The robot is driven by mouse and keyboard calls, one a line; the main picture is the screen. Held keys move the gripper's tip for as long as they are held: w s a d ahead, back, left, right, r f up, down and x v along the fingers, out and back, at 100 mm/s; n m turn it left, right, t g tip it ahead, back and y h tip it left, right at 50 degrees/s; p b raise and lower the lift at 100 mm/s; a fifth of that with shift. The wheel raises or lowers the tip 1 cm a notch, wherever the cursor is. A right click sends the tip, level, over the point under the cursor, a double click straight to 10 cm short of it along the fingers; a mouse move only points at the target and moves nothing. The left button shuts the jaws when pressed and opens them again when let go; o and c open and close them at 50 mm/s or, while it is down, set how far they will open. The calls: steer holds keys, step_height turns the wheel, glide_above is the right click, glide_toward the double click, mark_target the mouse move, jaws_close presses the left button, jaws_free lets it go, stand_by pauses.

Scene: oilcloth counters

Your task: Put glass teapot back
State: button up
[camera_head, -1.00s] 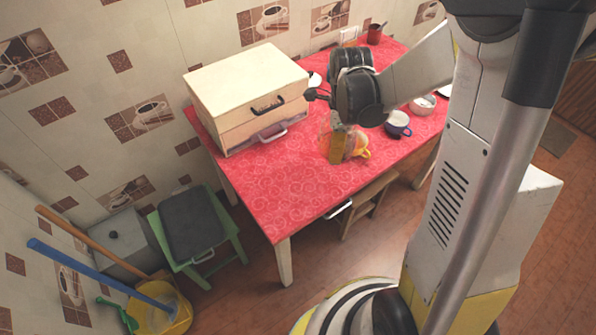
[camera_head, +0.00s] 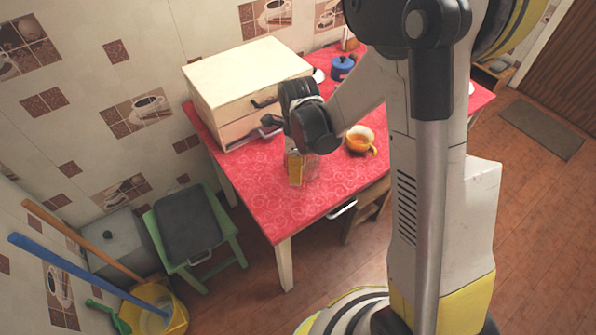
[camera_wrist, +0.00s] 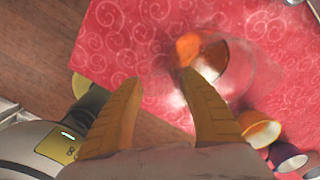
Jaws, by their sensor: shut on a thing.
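The glass teapot (camera_head: 309,170) is clear and hard to make out; it is at my gripper over the red table, left of an orange-yellow mug. In the wrist view its glass body (camera_wrist: 240,75) lies right of my fingers, with orange parts showing near it. My gripper (camera_head: 296,172) points down, its yellow fingers shut on the teapot; they also show in the wrist view (camera_wrist: 160,82). The grasped part is too faint to see clearly. I cannot tell whether the teapot touches the table.
The orange-yellow mug (camera_head: 361,141) stands to the right. A cream box with a drawer (camera_head: 245,90) fills the table's back left. A blue pot (camera_head: 342,66) stands at the back. The front left tabletop (camera_head: 270,205) is clear. A green stool (camera_head: 195,232) stands left of the table.

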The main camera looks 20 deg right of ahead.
steer(key=shift+r, duration=0.1)
steer(key=shift+f, duration=0.25)
steer(key=o, duration=1.4)
steer(key=shift+r, duration=0.1)
steer(key=shift+c, duration=0.2)
